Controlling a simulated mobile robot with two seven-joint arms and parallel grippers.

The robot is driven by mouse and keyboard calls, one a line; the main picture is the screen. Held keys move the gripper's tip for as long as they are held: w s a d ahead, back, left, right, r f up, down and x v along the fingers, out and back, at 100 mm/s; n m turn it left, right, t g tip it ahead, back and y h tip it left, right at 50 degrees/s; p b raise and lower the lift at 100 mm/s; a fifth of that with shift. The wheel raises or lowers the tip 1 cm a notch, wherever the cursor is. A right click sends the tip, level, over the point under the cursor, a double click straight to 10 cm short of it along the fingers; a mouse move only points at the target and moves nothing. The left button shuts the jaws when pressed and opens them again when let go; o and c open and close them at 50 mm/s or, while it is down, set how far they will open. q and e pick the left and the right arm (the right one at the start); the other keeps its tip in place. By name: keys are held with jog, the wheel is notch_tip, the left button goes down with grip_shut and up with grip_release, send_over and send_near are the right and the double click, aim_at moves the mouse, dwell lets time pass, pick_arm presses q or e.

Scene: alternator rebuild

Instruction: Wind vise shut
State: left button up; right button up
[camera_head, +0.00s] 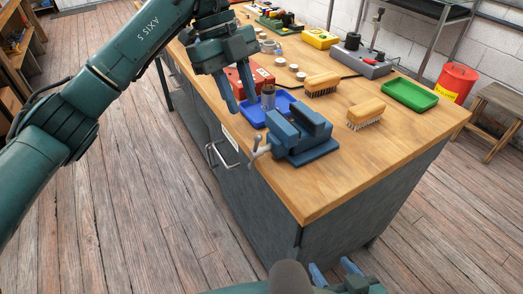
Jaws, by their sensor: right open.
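The blue vise (304,152) sits at the near edge of the wooden bench. Its two jaw blocks stand a little apart, and I see nothing clearly held between them. Its grey crank handle (258,149) sticks out past the bench edge on the left side. My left gripper (246,104) is above the bench edge, up and left of the vise and apart from the handle. Its fingers are spread, with nothing seen between them. My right gripper (335,270) is low at the bottom edge of the picture, open, well away from the vise; its arm is mostly cut off.
A blue tray (252,117) with a small cylinder lies behind the vise, beside a red box (243,79). Two brushes (322,84) (366,112), a green tray (409,94) and a grey device (361,63) stand farther back. The bench's near right corner is clear.

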aim_at(256, 139)
pick_arm(q)
jog(key=x, duration=1.2)
jog(key=shift+d, duration=0.1)
jog(key=shift+c, duration=0.5)
grip_shut()
